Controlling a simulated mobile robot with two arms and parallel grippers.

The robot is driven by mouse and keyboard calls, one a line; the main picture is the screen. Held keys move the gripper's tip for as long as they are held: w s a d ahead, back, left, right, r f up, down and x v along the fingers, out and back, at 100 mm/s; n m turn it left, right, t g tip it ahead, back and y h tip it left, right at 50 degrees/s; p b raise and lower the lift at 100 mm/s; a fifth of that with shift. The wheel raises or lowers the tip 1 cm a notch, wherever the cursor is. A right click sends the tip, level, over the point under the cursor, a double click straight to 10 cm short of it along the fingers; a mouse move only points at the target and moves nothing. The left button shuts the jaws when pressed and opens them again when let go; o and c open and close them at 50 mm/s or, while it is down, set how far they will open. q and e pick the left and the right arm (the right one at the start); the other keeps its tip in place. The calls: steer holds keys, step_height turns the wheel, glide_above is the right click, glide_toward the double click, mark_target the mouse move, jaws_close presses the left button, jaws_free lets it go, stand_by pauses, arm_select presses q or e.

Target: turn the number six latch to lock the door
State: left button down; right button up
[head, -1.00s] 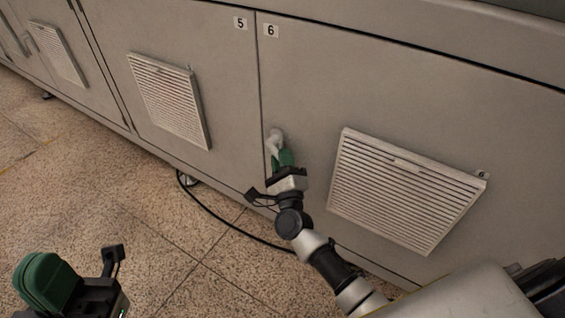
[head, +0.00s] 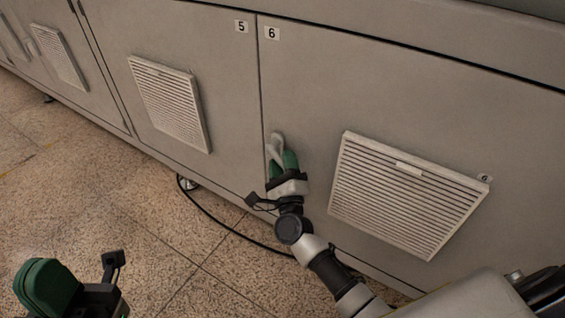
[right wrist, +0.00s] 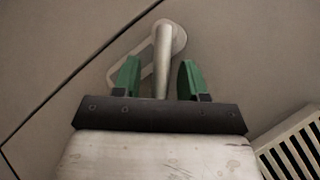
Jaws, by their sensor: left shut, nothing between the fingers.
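The number six latch (head: 276,146) is a pale grey lever on a rounded plate near the left edge of the door marked 6 (head: 310,90). In the right wrist view, the lever (right wrist: 162,62) points from the plate's top down towards my gripper. My right gripper (head: 284,161) is open at the latch. In the right wrist view its green fingers (right wrist: 158,79) stand apart, one on each side of the lever, with gaps showing. The lever's lower end is hidden behind the gripper body. My left gripper (head: 47,285) is shut and empty at the lower left, away from the doors.
A slatted vent (head: 405,195) stands out from door six, right of my right gripper. Door five (head: 225,90) adjoins on the left, with its own vent (head: 170,105). A black cable (head: 215,223) lies on the tiled floor below. The floor at the left is clear.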

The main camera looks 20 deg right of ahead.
steer(key=p+v, duration=0.1)
steer(key=v, duration=0.9)
steer(key=shift+s, duration=0.4)
steer(key=shift+f, duration=0.1)
